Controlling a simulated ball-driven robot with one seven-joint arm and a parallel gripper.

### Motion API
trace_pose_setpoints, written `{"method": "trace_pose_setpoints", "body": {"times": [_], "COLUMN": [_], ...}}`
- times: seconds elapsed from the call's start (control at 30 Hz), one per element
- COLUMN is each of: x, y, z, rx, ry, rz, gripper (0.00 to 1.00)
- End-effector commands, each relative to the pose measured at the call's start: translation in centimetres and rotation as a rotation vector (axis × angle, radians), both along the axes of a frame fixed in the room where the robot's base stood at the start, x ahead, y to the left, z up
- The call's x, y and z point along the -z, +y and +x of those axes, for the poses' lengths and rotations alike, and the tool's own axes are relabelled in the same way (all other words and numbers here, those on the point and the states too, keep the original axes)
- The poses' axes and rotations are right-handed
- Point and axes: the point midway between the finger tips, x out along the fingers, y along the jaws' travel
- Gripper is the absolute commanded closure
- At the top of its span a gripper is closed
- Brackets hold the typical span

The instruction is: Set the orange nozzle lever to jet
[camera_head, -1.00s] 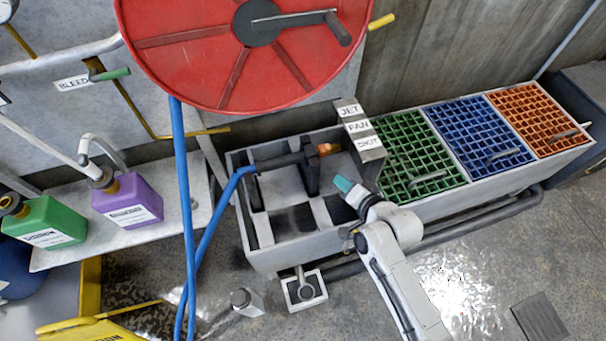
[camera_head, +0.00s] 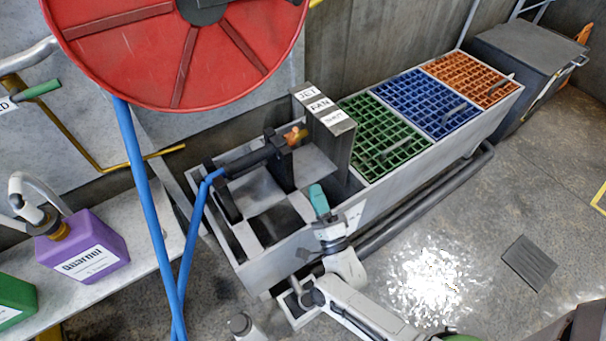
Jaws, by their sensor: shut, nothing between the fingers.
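The orange nozzle lever (camera_head: 296,136) is a small piece at the right end of the dark spray nozzle (camera_head: 252,158), which lies in a support over the grey trough. A label post beside it carries the plates JET (camera_head: 307,93), FAN (camera_head: 320,104) and SHUT (camera_head: 335,116), from back to front. Which plate the lever lines up with I cannot tell. My gripper (camera_head: 317,190), with a teal end, is shut and empty. It is over the trough's front part, below and right of the lever and apart from it.
A blue hose (camera_head: 148,205) runs from the red reel (camera_head: 185,50) to the nozzle. Green (camera_head: 385,135), blue (camera_head: 433,101) and orange (camera_head: 470,78) grates lie right of the label post. A purple jug (camera_head: 82,250) stands on the left shelf. Open floor lies at the right.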

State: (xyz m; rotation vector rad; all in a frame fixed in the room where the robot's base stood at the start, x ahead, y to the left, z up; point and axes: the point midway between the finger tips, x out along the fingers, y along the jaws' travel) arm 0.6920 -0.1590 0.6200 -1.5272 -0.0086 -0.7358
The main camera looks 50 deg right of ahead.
Motion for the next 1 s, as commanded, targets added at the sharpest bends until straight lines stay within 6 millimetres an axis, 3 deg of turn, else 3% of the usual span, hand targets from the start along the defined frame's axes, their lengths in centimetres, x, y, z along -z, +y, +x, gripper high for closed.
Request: {"method": "trace_pose_setpoints", "body": {"times": [0.6, 1.0], "x": [-5.1, -5.9], "y": [-4.7, -5.6], "z": [8.8, 10.5], "rx": [0.0, -0.001], "ry": [0.0, 0.002], "rz": [-0.002, -0.002], "gripper": [1.0, 1.0]}}
